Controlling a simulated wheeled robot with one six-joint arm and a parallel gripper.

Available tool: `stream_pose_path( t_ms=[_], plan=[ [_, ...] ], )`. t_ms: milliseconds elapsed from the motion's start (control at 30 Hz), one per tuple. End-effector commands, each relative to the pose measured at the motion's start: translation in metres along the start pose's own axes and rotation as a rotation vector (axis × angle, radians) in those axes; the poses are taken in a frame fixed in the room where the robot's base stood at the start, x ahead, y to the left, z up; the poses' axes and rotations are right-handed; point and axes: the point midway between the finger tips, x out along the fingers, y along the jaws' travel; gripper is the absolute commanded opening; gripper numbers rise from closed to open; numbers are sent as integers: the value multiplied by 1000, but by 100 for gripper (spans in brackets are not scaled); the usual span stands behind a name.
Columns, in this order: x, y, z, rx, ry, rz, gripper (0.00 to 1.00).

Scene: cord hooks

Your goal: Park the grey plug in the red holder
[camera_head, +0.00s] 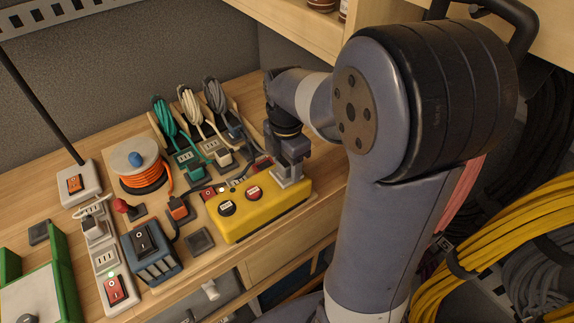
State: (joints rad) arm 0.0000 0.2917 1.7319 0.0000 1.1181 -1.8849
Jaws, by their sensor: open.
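A grey cord bundle (214,95) hangs at the right end of the cord row. A dark grey plug (235,130), which looks like its plug, sits just below it. A small red piece (263,162), perhaps the red holder, shows behind the yellow box and is partly hidden by my gripper; I cannot make out its shape. My gripper (288,181) points down at the right end of the yellow box, right of and below the grey plug and apart from it. It is open, and I see nothing held in it. Whether its tips touch the box is unclear.
The yellow button box (262,212) stands at the bench's front edge. An orange cord reel (143,175), a blue switch box (150,255) and a power strip (103,257) crowd the left.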

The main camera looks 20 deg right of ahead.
Motion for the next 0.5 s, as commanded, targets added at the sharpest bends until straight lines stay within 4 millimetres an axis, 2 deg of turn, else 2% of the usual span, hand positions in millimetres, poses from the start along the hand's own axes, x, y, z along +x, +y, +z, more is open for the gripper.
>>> stream_pose_path(
  t_ms=[433, 500],
  plan=[
    [0, 0, 0, 0, 0, 0, 56],
    [0, 0, 0, 0, 0, 0, 51]
  ],
)
